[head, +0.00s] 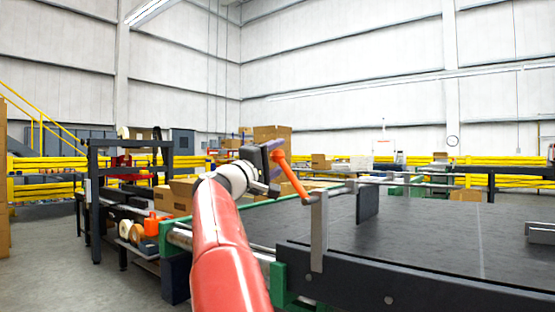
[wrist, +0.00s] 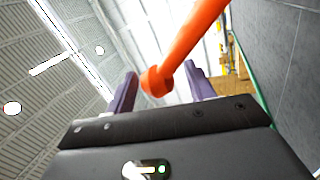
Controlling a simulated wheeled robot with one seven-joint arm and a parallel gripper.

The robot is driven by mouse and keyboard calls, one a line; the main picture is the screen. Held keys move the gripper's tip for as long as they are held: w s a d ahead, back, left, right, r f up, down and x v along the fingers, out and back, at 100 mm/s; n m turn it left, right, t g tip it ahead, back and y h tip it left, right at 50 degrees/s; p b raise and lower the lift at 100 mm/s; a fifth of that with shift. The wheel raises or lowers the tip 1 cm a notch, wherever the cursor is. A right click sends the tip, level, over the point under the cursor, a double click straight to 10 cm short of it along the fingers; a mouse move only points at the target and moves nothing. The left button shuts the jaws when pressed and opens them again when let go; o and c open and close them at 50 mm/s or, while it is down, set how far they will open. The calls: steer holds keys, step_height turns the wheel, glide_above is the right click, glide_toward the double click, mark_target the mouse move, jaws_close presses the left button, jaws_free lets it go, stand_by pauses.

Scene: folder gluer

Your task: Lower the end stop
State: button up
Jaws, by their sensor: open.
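An orange lever (head: 294,180) slants up and left from a steel bracket (head: 319,232) at the near edge of the dark conveyor bed. A dark upright plate (head: 367,204), which looks like the end stop, stands on the bed by a cross bar. My gripper (head: 274,162) is at the lever's raised upper end. In the wrist view, the two purple fingers of my gripper (wrist: 160,72) are apart, with the lever's thick orange end (wrist: 157,80) showing between them. I cannot tell whether either finger touches it.
The conveyor bed (head: 440,235) with its dark side rail (head: 400,290) fills the right foreground. A dark frame bench (head: 95,190) with tape rolls and orange items stands left. Cardboard boxes (head: 272,140) and yellow railings lie behind. Open floor shows at far left.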

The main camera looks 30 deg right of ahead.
steer(key=b+v, duration=0.2)
steer(key=v, duration=0.5)
steer(key=shift+a+b, duration=0.2)
steer(key=shift+b, duration=0.15)
steer(key=shift+f, duration=0.1)
